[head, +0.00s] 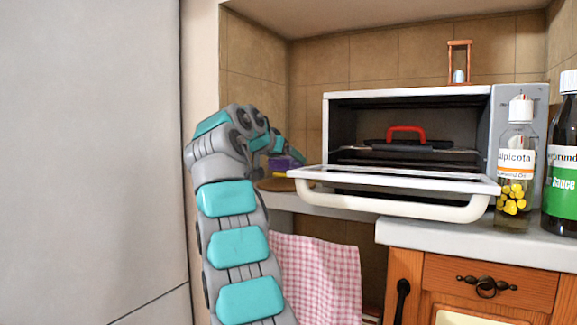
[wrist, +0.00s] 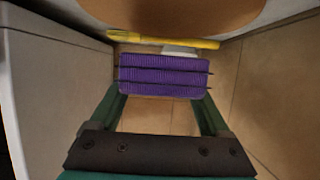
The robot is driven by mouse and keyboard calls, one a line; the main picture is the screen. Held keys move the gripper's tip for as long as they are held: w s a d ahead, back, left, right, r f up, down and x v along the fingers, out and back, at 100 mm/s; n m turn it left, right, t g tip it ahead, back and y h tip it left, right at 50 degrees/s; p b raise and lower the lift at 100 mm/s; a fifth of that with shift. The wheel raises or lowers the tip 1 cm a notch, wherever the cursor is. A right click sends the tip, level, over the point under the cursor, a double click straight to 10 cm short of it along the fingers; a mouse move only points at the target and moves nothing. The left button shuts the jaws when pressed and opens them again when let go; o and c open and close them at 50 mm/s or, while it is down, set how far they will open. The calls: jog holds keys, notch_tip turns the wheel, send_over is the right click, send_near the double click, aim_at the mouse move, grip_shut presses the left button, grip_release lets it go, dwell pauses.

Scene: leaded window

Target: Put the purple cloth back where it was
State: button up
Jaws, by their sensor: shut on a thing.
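The purple cloth (wrist: 164,75) is a folded, ribbed block with dark lines across it, held between the fingers of my gripper (wrist: 163,92) in the wrist view. In the head view a small part of the purple cloth (head: 284,164) shows beside my gripper (head: 291,156), in the corner left of the oven. The gripper is shut on the cloth. My arm hides part of this corner. Whether the cloth touches anything beneath it cannot be told.
A round brown board (head: 270,185) lies on the counter left of the open toaster oven (head: 490,130). A yellow-handled tool (wrist: 165,40) lies near the board. The oven door (head: 400,180) juts out. Bottles (head: 516,160) stand on the right. A pink checked towel (head: 320,275) hangs below.

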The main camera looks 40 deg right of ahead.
aim_at(289, 182)
jog(key=shift+d+f, duration=0.1)
jog(key=shift+d, duration=0.1)
notch_tip(289, 182, down, 4)
jog(key=b, duration=0.3)
jog(key=shift+r+b, duration=0.25)
jog(key=shift+b, duration=0.1)
jog(key=shift+f, duration=0.15)
jog(key=o, duration=1.3)
